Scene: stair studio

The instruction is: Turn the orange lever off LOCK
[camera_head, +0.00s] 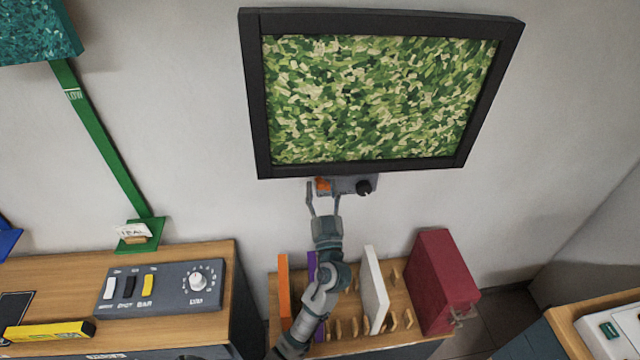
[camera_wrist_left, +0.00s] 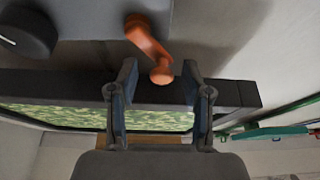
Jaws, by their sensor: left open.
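The orange lever (camera_head: 322,185) is on a small grey plate (camera_head: 345,185) on the wall, just under the black-framed panel. In the left wrist view the orange lever (camera_wrist_left: 150,42) slants from its pivot to a rounded knob end. My left gripper (camera_head: 323,192) reaches up to it from below. In the left wrist view the open fingers of my left gripper (camera_wrist_left: 153,72) stand on either side of the lever's knob end, with gaps visible. No LOCK marking is readable. My right gripper is not in view.
A black knob (camera_head: 364,187) sits beside the lever on the same plate. The black-framed panel (camera_head: 382,168) hangs directly above. Below, a wooden rack (camera_head: 350,300) holds upright boards, with a dark red box (camera_head: 443,280) at right. A control box (camera_head: 160,288) stands on the left cabinet.

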